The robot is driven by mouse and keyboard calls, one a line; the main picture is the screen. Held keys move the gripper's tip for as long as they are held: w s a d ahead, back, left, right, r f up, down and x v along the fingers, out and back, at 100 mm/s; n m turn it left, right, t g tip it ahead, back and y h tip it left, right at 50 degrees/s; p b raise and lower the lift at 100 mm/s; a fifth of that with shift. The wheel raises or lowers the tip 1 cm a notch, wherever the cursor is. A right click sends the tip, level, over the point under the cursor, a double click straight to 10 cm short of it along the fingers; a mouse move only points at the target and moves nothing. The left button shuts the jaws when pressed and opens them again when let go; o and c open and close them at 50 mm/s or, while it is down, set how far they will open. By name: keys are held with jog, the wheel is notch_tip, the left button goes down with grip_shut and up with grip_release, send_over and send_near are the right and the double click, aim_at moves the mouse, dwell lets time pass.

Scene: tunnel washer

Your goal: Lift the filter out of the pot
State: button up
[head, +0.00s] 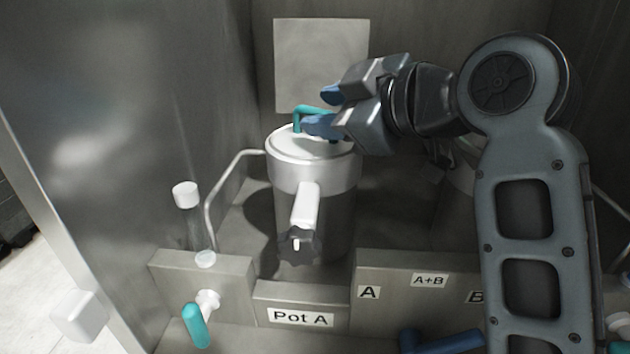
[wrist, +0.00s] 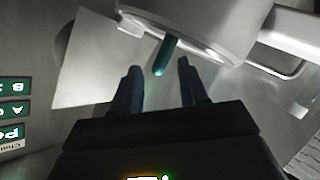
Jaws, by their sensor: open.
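The pot (head: 315,215) is a steel cylinder standing behind the "Pot A" label in the head view. A round metal top with a teal handle (head: 300,117), which appears to belong to the filter, sits on it. The filter's body is hidden inside the pot. The wrist view shows the teal handle (wrist: 167,52) and the pot's rim (wrist: 150,24). My gripper (head: 322,110) is open at the handle, coming from the right. In the wrist view, the handle's end lies between the two blue fingertips of my gripper (wrist: 159,68), with a gap on each side.
A teal-handled tap (head: 197,325) is at the lower left. A flat metal plate (head: 320,62) is on the back wall.

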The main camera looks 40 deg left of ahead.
jog(key=shift+w+a+f, duration=0.1)
jog(key=shift+a+f, duration=0.1)
jog(key=shift+a, duration=0.2)
grip_shut()
jog(key=shift+r, duration=0.1)
dwell(1.1)
